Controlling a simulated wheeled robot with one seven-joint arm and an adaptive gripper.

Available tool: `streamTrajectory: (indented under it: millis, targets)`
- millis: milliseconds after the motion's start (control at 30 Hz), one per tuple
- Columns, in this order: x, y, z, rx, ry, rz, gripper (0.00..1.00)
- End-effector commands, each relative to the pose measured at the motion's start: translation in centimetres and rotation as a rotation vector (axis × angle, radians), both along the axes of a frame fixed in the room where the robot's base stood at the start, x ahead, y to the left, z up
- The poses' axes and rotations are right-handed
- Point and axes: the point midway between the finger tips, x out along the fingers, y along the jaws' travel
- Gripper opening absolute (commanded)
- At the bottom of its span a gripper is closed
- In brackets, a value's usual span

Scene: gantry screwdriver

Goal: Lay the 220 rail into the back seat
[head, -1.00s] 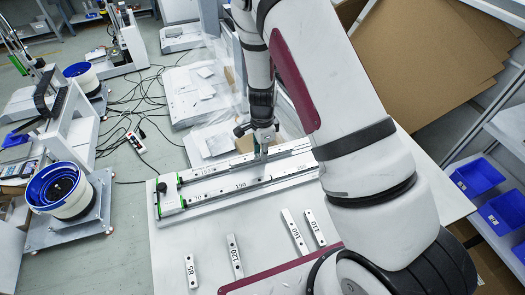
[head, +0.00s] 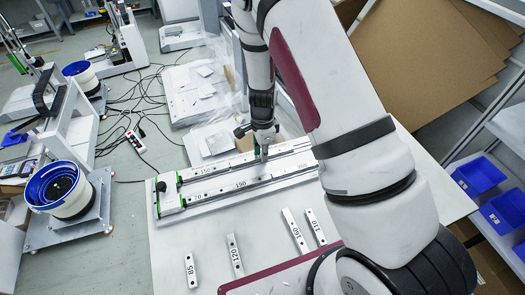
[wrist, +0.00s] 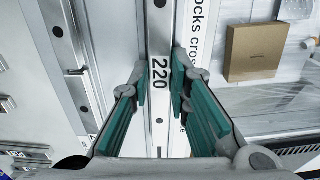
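The 220 rail, a narrow pale bar with dark holes, shows between my green finger pads in the wrist view (wrist: 159,98). My gripper (wrist: 160,80) appears shut on it, with one pad close along each side of the label. In the head view my gripper (head: 263,155) points down over the back row of the long fixture (head: 172,208). The 150 rail (head: 207,170) lies at the left of that back row. Whether the 220 rail rests fully in the back seat or sits slightly above it cannot be told; my arm hides the right end.
The 70 rail (head: 199,196) and 190 rail (head: 242,183) lie in the front row. Loose rails 85 (head: 190,270), 120 (head: 235,256), 160 (head: 295,231) and 110 (head: 315,227) lie on the table in front. A cardboard box (wrist: 257,52) stands beyond the fixture.

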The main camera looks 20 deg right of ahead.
Motion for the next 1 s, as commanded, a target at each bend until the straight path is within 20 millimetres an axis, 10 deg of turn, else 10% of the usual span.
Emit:
streamTrajectory:
  millis: [467, 1000]
  targets:
    - [0.0, 0.0, 0.4, -0.001, -0.001, 0.001, 0.40]
    - [0.1, 0.1, 9.8, 0.001, -0.004, 0.001, 0.40]
